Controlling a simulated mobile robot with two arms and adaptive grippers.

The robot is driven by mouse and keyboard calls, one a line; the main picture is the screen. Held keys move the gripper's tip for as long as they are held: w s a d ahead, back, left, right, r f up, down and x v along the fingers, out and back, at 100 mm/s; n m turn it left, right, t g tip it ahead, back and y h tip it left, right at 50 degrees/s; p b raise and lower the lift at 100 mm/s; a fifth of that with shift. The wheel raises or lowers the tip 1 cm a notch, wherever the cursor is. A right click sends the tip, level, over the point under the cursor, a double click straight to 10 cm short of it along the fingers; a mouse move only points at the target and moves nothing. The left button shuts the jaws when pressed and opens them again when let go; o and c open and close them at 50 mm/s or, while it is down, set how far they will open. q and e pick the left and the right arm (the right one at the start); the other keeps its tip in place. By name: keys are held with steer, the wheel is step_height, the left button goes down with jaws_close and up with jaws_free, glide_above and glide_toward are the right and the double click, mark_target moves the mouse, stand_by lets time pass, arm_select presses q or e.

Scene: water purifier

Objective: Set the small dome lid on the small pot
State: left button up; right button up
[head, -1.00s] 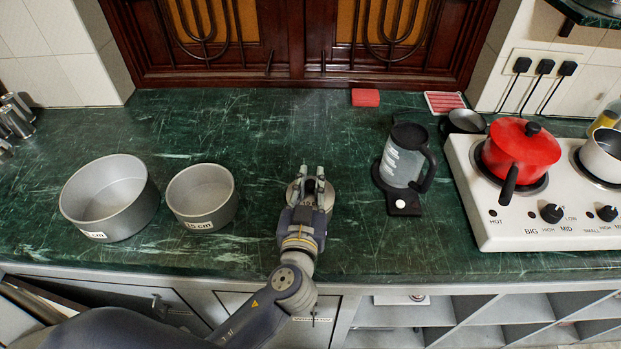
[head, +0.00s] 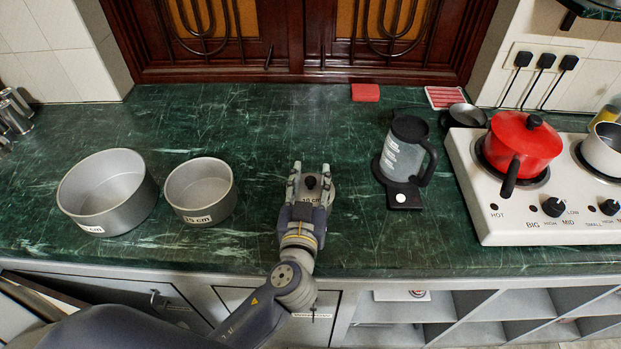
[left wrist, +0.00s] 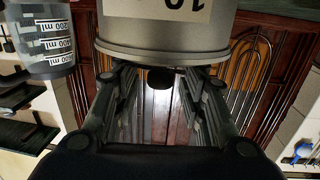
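The small pot (head: 312,199), silver with a "10 cm" label, stands on the counter in the middle of the head view. The small dome lid's black knob (head: 311,183) shows above it. My left gripper (head: 310,172) is open, with one finger on each side of the knob. In the left wrist view the pot (left wrist: 165,18) appears upside down, and the lid (left wrist: 165,52) lies against its rim with no clear gap. The knob (left wrist: 160,78) is between the spread fingers, apart from them. My right gripper is out of view.
Two open silver pots, a large one (head: 108,190) and a 15 cm one (head: 200,190), stand to the left. A measuring jug (head: 403,152) stands to the right, beside the white stove (head: 480,215) with a red pot (head: 523,143).

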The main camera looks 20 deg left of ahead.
arm_select(q)
steer(key=shift+r, duration=0.1)
steer(key=shift+r+p, duration=0.3)
steer(key=shift+p, duration=0.15)
steer(key=shift+r+p, duration=0.35)
steer(key=shift+p, duration=0.1)
steer(key=shift+s+d+f+b, duration=0.15)
steer(key=shift+s+f+b, duration=0.45)
steer(key=shift+s, duration=0.2)
steer(key=b+v, duration=0.3)
steer(key=v, duration=0.7)
steer(key=shift+s+r, duration=0.2)
steer(key=shift+r, duration=0.2)
